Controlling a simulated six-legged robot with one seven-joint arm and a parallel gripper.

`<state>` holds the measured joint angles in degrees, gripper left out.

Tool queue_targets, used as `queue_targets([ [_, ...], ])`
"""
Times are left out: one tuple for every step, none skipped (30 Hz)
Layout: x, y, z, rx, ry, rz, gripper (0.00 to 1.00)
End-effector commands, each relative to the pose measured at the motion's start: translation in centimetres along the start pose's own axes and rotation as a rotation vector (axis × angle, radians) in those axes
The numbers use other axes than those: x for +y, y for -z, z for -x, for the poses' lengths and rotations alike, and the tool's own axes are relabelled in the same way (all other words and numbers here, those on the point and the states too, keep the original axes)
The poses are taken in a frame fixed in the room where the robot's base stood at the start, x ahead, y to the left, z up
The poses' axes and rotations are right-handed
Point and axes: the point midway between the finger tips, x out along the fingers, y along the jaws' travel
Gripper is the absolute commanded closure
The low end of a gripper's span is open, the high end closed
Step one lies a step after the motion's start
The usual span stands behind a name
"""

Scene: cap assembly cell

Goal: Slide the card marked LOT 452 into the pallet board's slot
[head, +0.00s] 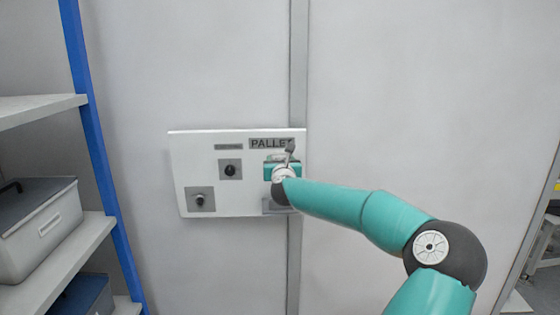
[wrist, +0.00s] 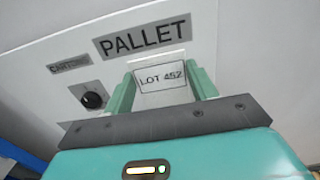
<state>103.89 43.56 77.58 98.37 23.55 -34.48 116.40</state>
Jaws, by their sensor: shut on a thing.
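The white pallet board (head: 232,190) is fixed on the grey wall in the head view, with a PALLET label (head: 270,143) at its upper right. The label also shows in the wrist view (wrist: 143,36). The white card marked LOT 452 (wrist: 161,78) sits between the two green fingers of my gripper (wrist: 162,82), which is shut on it. My gripper (head: 282,168) is in front of the board's right part in the head view. The slot and the card's lower part are hidden, so I cannot tell whether they touch.
The board carries a black knob (head: 230,170) and a lower knob (head: 199,200); one knob shows in the wrist view (wrist: 92,98). Shelves (head: 75,255) with a grey bin (head: 40,232) and a blue post (head: 98,150) stand at the left.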

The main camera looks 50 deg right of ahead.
Motion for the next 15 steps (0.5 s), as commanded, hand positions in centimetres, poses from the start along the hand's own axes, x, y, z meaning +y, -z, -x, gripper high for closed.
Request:
queue_targets([
  [-0.2, 0.5, 0.0, 0.003, 0.002, -0.001, 0.64],
  [-0.2, 0.7, 0.1, 0.003, 0.002, -0.002, 0.64],
  [-0.1, 0.9, 0.1, 0.004, 0.001, -0.002, 0.64],
  [-0.1, 1.2, 0.2, 0.004, 0.001, -0.003, 0.64],
  [-0.1, 1.4, 0.2, 0.004, 0.0, -0.003, 0.64],
  [-0.1, 1.8, 0.2, 0.004, 0.0, -0.003, 0.64],
  [-0.1, 2.1, 0.2, 0.004, 0.0, -0.003, 0.64],
  [-0.1, 2.4, 0.2, 0.004, 0.001, -0.003, 0.64],
  [-0.1, 2.7, 0.2, 0.004, 0.0, -0.002, 0.64],
  [-0.1, 3.0, 0.2, 0.003, 0.0, -0.001, 0.64],
  [-0.1, 3.3, 0.2, 0.004, 0.0, -0.002, 0.64],
  [0.0, 3.6, 0.2, 0.004, 0.0, -0.003, 0.64],
  [0.0, 3.9, 0.2, 0.003, 0.0, -0.003, 0.64],
  [0.0, 4.2, 0.2, 0.003, 0.0, -0.002, 0.64],
  [0.0, 4.5, 0.1, 0.003, 0.0, -0.002, 0.64],
])
